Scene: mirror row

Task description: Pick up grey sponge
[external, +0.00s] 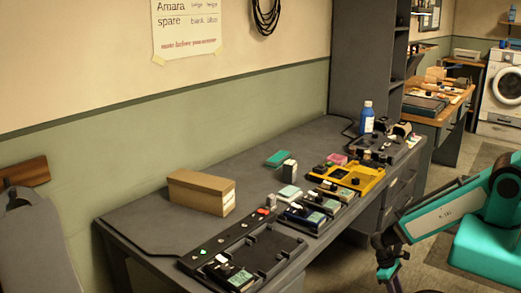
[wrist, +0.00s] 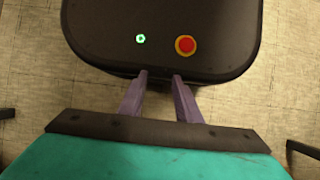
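I cannot pick out a grey sponge with certainty in either view. On the long dark desk (external: 140,215) in the external view, a small pale block (external: 289,193) lies near the middle; it is too small to identify. A green flat block (external: 278,157) and a pink block (external: 338,159) lie farther back. My gripper (external: 390,272) hangs low in front of the desk, apart from everything on it. In the wrist view, my gripper (wrist: 160,77) points at the floor and my dark base, its two purple fingers apart with nothing between them.
A cardboard box (external: 200,192) stands on the desk's left part. Black trays (external: 262,252), a yellow tray (external: 370,182) and several small devices crowd the front edge. A blue bottle (external: 367,117) stands at the far end. The tiled floor (wrist: 35,80) around my base looks clear.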

